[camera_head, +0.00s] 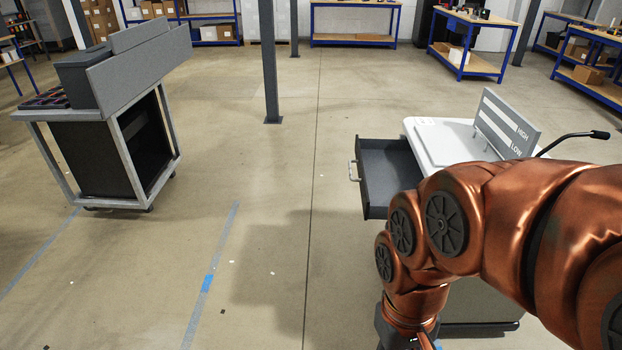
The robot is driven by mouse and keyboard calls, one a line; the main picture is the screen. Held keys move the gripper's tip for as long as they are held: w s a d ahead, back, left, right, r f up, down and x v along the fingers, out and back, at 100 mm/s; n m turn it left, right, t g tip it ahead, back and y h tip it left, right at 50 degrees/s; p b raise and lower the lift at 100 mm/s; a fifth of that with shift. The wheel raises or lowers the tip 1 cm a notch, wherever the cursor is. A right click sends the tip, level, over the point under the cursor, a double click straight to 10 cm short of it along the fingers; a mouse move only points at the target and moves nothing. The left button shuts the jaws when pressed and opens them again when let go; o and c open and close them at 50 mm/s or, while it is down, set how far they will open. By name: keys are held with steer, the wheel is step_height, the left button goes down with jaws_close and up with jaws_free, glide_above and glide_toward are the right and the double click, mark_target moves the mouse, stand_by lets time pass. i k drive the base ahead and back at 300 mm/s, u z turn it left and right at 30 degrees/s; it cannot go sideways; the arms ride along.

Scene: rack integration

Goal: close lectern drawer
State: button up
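The lectern (446,137) stands at the right, with a pale top and an upright grey sign plate (507,124) reading HIGH and LOW. Its dark grey drawer (387,176) sticks out to the left, open and empty where I can see inside. A metal handle (353,171) is on the drawer's left front face. My copper arm covers the lectern's front and part of the drawer's right side. My gripper is at the bottom edge, below the drawer, mostly cut off; its fingertips are out of the picture.
A dark post (270,65) rises behind, between cart and lectern. A thin black microphone (598,135) juts from the lectern's right. Blue-framed workbenches line the back. The floor left of the drawer is clear.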

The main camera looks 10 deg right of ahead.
mark_target(386, 168)
steer(key=u, duration=0.25)
steer(key=k, duration=0.2)
steer(key=z, duration=0.4)
steer(key=i, duration=1.35)
steer(key=u, duration=0.9)
